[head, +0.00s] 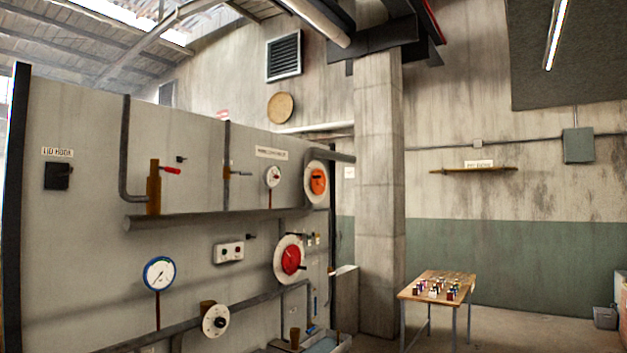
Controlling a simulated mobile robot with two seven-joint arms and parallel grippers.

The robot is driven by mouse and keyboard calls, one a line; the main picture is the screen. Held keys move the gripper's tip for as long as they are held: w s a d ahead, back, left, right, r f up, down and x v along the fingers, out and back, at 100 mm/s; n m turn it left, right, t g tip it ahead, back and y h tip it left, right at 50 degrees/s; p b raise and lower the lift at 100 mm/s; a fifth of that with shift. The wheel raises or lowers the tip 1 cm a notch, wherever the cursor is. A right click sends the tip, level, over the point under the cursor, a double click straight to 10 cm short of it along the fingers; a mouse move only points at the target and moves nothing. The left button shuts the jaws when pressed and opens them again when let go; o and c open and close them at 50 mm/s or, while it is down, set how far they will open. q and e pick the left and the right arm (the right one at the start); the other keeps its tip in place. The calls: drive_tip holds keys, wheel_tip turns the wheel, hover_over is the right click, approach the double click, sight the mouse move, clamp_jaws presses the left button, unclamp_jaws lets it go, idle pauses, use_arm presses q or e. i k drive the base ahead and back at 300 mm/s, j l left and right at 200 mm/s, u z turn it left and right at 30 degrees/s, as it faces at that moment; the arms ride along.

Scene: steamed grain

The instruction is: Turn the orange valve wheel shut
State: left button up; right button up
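The orange valve wheel (318,181) sits at the upper right end of the grey panel (90,200), on a pale round backing plate. It is small in the head view, and its turned position cannot be read. A red wheel (291,260) on a similar pale disc is below it and to the left. Neither of my grippers shows in the head view, so nothing is seen touching the orange wheel.
The panel carries dark pipes (230,219), a blue-rimmed gauge (159,273), a smaller gauge (273,177) and a red-handled lever (171,170). A concrete column (377,190) stands behind. A wooden table (412,289) with several small bottles stands right. Floor (530,325) is clear around it.

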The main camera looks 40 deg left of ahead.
sight(322, 182)
drive_tip(key=i+j+u, duration=0.3)
drive_tip(key=i, duration=0.2)
drive_tip(key=i+j+u, duration=0.3)
drive_tip(key=i, duration=0.3)
drive_tip(key=i+u, duration=0.3)
drive_tip(key=i, duration=0.25)
drive_tip(key=i+z, duration=0.15)
drive_tip(key=i, duration=0.65)
drive_tip(key=i+j+z, duration=0.15)
drive_tip(key=i, duration=0.65)
drive_tip(key=i+u, duration=0.1)
drive_tip(key=i, duration=0.7)
drive_tip(key=i+l+u, duration=0.15)
drive_tip(key=i, duration=0.6)
